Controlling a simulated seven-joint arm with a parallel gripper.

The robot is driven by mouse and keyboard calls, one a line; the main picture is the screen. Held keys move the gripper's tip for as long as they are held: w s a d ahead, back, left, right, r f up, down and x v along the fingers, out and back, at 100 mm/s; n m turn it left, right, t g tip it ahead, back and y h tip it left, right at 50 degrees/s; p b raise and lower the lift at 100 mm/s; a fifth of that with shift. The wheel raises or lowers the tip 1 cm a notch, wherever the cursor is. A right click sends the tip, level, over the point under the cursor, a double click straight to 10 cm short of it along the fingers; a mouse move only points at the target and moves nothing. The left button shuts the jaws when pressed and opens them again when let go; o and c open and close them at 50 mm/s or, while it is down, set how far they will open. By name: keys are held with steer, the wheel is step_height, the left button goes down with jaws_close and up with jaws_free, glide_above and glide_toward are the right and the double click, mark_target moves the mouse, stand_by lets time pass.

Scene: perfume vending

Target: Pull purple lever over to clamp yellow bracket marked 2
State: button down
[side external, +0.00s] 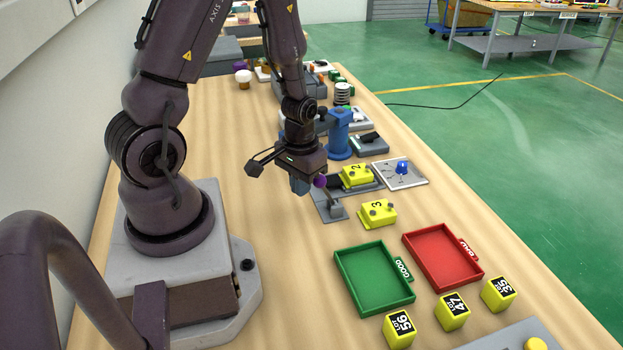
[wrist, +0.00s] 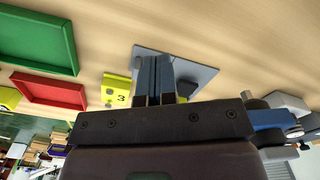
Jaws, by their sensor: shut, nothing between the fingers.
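The yellow bracket marked 2 (side external: 357,176) sits in a dark fixture on a grey plate (side external: 327,207) in the side view. The purple lever's round knob (side external: 320,182) shows just right of my gripper (side external: 300,187); most of the lever is hidden. My gripper is shut and empty, pointing down beside the knob; I cannot tell whether they touch. In the wrist view my shut fingers (wrist: 156,72) are over the grey plate (wrist: 205,75). A sliver of yellow shows behind the gripper body there, and the purple knob does not show.
The yellow bracket marked 3 (side external: 378,213) lies in front of the fixture. A green tray (side external: 345,287), a red tray (side external: 416,257) and numbered yellow blocks (side external: 452,311) stand nearer the camera. A blue post (side external: 339,135) and a panel with a blue light (side external: 402,170) are close by.

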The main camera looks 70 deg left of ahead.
mark_target(321, 181)
steer(key=shift+w, duration=2.15)
steer(key=shift+s+r, duration=0.2)
steer(key=shift+r, duration=0.95)
steer(key=shift+s+r, duration=0.15)
steer(key=shift+r, duration=1.05)
steer(key=shift+s+r, duration=0.2)
steer(key=shift+r, duration=0.95)
steer(key=shift+s, duration=0.1)
steer(key=s+d+r+m+t, duration=0.2)
steer(key=d+r, duration=0.4)
steer(key=r, duration=0.4)
steer(key=s+d+r+m+t, duration=0.3)
steer(key=d+r, duration=0.3)
steer(key=r, duration=0.4)
steer(key=shift+s+d+r+m+t, duration=0.25)
steer(key=shift+s+m, duration=0.25)
steer(key=shift+s, duration=0.35)
